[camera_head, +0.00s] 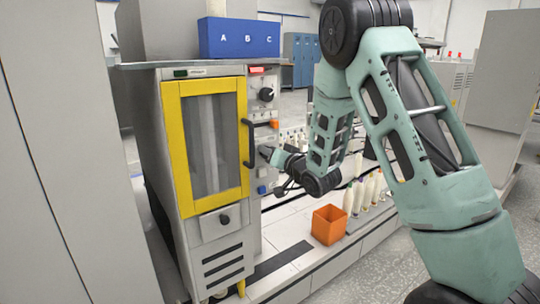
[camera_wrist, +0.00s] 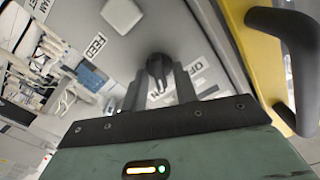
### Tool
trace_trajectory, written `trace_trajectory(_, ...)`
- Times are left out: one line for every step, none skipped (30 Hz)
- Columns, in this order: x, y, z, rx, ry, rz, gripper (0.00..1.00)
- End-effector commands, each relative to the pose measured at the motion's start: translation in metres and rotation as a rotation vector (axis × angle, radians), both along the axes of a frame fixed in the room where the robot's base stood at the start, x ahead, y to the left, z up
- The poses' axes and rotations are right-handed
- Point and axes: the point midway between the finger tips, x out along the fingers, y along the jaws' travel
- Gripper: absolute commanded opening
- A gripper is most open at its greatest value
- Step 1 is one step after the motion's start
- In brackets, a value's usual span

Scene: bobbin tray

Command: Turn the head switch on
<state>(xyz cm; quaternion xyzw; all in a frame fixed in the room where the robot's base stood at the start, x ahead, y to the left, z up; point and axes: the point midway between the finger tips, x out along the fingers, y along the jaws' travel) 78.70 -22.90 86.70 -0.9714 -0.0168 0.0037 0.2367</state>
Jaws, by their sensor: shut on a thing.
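The machine's control panel (camera_head: 262,110) is a narrow grey strip to the right of its yellow-framed door. My gripper (camera_head: 268,152) reaches this panel from the right, about level with the door handle. In the wrist view, a black rotary switch (camera_wrist: 157,66) sits on the panel, and my gripper (camera_wrist: 160,88) is shut on it with a finger on either side. A white label with partly hidden lettering, seemingly OFF, lies just right of the switch. Which way the switch points is hard to tell. In the head view my gripper hides the switch.
A black door handle (camera_head: 250,143) stands out close to the left of my gripper; it also looms at the wrist view's right edge. A black dial (camera_head: 266,94) and an orange button (camera_head: 274,123) are above. An orange bin (camera_head: 328,225) and several bobbins stand below right.

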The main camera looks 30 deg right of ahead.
Motion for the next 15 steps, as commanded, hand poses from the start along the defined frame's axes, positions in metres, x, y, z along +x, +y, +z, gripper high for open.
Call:
trace_trajectory(-0.0002,-0.0006,-0.0008,0.034,0.002,-0.001,0.06)
trace_trajectory(-0.0002,-0.0006,-0.0008,0.054,0.003,0.0,0.06)
trace_trajectory(-0.0003,-0.0011,-0.0008,0.079,0.003,-0.001,0.06)
trace_trajectory(-0.0002,-0.0009,-0.0008,0.096,0.004,-0.001,0.06)
trace_trajectory(-0.0002,-0.0008,-0.0009,0.113,0.005,0.0,0.06)
trace_trajectory(-0.0002,-0.0009,-0.0008,0.132,0.005,-0.001,0.06)
trace_trajectory(-0.0002,-0.001,-0.0009,0.146,0.005,-0.001,0.06)
trace_trajectory(-0.0002,-0.001,-0.0009,0.16,0.006,-0.001,0.06)
trace_trajectory(-0.0002,-0.0009,-0.0009,0.174,0.006,-0.001,0.06)
trace_trajectory(-0.0002,-0.001,-0.001,0.184,0.008,0.0,0.06)
trace_trajectory(-0.0001,-0.001,-0.001,0.194,0.008,0.0,0.06)
trace_trajectory(-0.0001,-0.0009,-0.001,0.204,0.008,0.001,0.06)
trace_trajectory(-0.0001,-0.0008,-0.0011,0.21,0.008,0.001,0.06)
trace_trajectory(-0.0001,-0.0008,-0.0011,0.216,0.008,0.001,0.06)
trace_trajectory(-0.0001,-0.0007,-0.0012,0.223,0.009,0.001,0.06)
